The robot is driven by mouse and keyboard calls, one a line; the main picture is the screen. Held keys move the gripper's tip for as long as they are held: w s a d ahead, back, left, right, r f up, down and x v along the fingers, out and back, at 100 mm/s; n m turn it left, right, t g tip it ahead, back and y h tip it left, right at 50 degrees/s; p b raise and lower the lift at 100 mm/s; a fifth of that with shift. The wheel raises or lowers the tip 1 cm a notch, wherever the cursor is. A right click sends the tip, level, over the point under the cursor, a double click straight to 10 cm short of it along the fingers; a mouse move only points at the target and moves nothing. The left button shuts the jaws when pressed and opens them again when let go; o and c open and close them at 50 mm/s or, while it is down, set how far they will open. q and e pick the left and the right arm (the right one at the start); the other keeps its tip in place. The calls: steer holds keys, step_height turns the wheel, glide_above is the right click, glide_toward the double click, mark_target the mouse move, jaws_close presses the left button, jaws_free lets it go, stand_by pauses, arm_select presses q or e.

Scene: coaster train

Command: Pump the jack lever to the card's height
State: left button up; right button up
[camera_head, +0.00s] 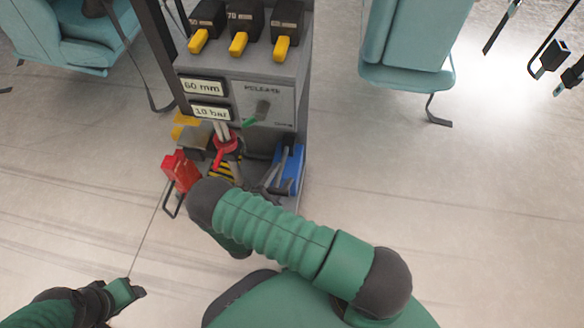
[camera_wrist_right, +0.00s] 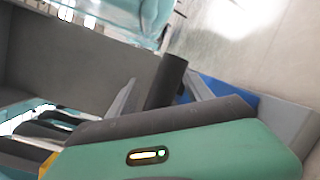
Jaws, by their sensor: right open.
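The grey cabinet (camera_head: 247,78) carries a card reading 60 mm (camera_head: 203,87) and a card reading 10 bar (camera_head: 211,113). My right gripper (camera_head: 279,170) is low at the cabinet's front, beside a blue part (camera_head: 293,172). In the right wrist view its fingers are open, with a dark cylindrical bar (camera_wrist_right: 166,80) between them, perhaps the jack lever's grip; contact cannot be told. The blue part (camera_wrist_right: 228,95) shows behind. My left arm's end (camera_head: 124,292) is at the lower left; its fingers are not clear. The jack's height cannot be read.
Several yellow-tipped black levers (camera_head: 239,44) top the cabinet. A green-tipped release handle (camera_head: 259,110) is on its front. A red box (camera_head: 181,172) and a red handle (camera_head: 225,150) are left of my right gripper. A teal seat (camera_head: 406,75) stands right. Open floor lies right.

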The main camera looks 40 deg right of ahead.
steer(key=shift+a+r, duration=0.25)
steer(key=shift+a, duration=0.1)
steer(key=shift+d+f, duration=0.1)
steer(key=shift+d, duration=0.2)
steer(key=c, duration=0.9)
jaws_close()
